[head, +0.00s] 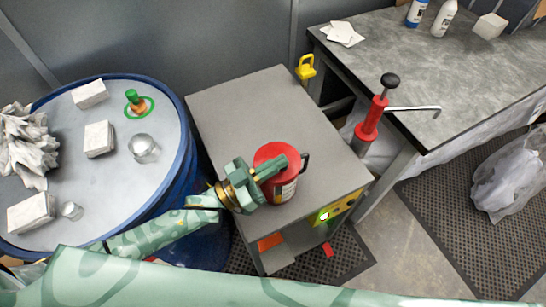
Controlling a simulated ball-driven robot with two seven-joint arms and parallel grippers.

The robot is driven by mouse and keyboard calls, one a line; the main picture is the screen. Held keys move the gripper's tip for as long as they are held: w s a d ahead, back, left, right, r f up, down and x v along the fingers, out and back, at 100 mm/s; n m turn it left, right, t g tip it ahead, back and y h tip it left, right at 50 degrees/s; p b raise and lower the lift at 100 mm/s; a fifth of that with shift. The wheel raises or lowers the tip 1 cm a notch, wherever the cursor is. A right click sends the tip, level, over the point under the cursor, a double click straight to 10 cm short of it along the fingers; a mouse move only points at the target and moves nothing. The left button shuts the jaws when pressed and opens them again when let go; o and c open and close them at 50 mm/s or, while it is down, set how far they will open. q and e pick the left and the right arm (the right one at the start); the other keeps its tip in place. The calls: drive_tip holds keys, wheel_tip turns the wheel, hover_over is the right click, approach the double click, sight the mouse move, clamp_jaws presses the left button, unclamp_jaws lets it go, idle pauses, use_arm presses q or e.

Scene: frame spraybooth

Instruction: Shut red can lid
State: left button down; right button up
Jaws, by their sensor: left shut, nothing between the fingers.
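The red can (287,187) stands upright on the grey cabinet top, near its front edge. It has a pale label on its side and a dark handle on its right. Its round red lid (270,151) shows at the top, partly hidden by my gripper; it looks level, but I cannot tell whether it is fully closed. My left gripper (279,164) is shut and empty, its fingers lying across the top of the lid from the left. I cannot tell whether they touch it. My right gripper is not in view.
A blue drum (178,150) at left carries white blocks, glass jars and a green-topped item. The grey cabinet (235,105) is clear behind the can. A red hand pump (372,118) and a workbench (480,70) stand at right. A yellow padlock-like item (305,70) hangs behind.

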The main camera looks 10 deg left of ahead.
use_arm(q)
drive_tip(key=shift+s+d+f, duration=0.1)
drive_tip(key=shift+s+f, duration=0.05)
drive_tip(key=shift+f, duration=0.25)
drive_tip(key=shift+f, duration=0.1)
idle(0.3)
wheel_tip(320, 180, up, 5)
drive_tip(key=p, duration=0.4)
drive_tip(key=shift+s, duration=0.1)
drive_tip(key=b+v, duration=0.2)
drive_tip(key=v, duration=0.8)
drive_tip(key=shift+f, duration=0.4)
